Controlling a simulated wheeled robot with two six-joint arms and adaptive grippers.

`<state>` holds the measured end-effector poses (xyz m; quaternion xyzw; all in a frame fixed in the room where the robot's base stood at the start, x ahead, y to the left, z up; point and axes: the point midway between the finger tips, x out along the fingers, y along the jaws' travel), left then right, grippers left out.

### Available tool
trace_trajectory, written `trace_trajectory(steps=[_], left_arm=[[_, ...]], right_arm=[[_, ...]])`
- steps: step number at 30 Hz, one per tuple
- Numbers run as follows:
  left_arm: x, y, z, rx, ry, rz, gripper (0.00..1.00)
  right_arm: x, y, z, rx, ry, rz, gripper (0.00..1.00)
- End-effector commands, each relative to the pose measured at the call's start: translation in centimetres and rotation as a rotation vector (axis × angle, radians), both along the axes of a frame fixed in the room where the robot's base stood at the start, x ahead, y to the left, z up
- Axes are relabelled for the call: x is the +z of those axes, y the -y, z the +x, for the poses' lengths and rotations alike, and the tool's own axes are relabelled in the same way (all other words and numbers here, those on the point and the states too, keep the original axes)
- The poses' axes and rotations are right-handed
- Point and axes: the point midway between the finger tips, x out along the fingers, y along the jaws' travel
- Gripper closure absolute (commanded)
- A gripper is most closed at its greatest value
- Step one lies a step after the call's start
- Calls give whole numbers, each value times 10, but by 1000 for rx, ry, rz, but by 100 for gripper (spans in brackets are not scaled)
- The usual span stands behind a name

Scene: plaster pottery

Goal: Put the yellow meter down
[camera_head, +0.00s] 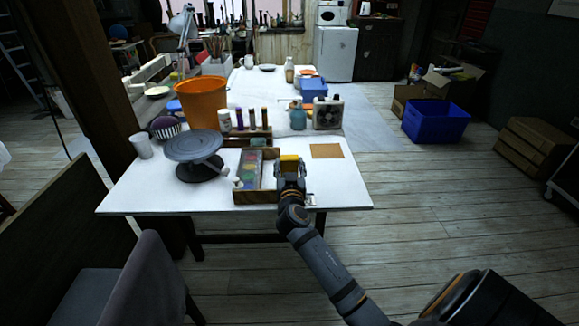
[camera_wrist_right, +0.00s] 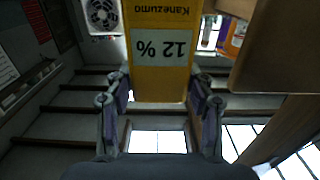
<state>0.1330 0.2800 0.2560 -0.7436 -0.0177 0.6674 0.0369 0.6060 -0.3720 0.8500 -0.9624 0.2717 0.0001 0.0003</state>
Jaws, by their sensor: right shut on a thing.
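The yellow meter (camera_head: 289,161) is in my right gripper (camera_head: 290,175), over the white table's (camera_head: 335,198) front part, just right of the paint box. In the right wrist view the yellow meter (camera_wrist_right: 160,52) fills the top middle, upside down, with a grey display reading "12 %". The fingers of my right gripper (camera_wrist_right: 160,100) are shut on it from both sides. In the head view the gripper hides the meter's lower part, so I cannot tell whether it touches the table. My left gripper is not in view.
A wooden box of paints (camera_head: 254,170) stands just left of the gripper. A grey turntable (camera_head: 194,150) and an orange bucket (camera_head: 202,100) are farther left. A tan square sheet (camera_head: 326,151) lies to the right. The table's front right corner is mostly clear.

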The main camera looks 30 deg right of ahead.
Motion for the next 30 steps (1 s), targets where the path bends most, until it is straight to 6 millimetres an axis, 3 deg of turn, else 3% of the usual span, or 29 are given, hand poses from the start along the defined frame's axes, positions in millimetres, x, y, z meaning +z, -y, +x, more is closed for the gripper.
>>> trace_trajectory(steps=[1, 5, 17, 20, 24, 30], left_arm=[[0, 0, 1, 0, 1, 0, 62], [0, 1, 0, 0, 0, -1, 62], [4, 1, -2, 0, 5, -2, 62], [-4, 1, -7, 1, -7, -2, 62], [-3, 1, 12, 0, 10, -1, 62], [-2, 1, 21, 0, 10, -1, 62]], right_arm=[[0, 0, 0, 0, 0, 0, 42], [0, 0, 0, 0, 0, 0, 24], [-1, 0, -1, -1, -3, -2, 24], [-5, -11, -18, 0, 0, 4, 24], [-2, -24, -49, -1, -1, 4, 24], [-1, -45, -81, 0, -1, 6, 24]])
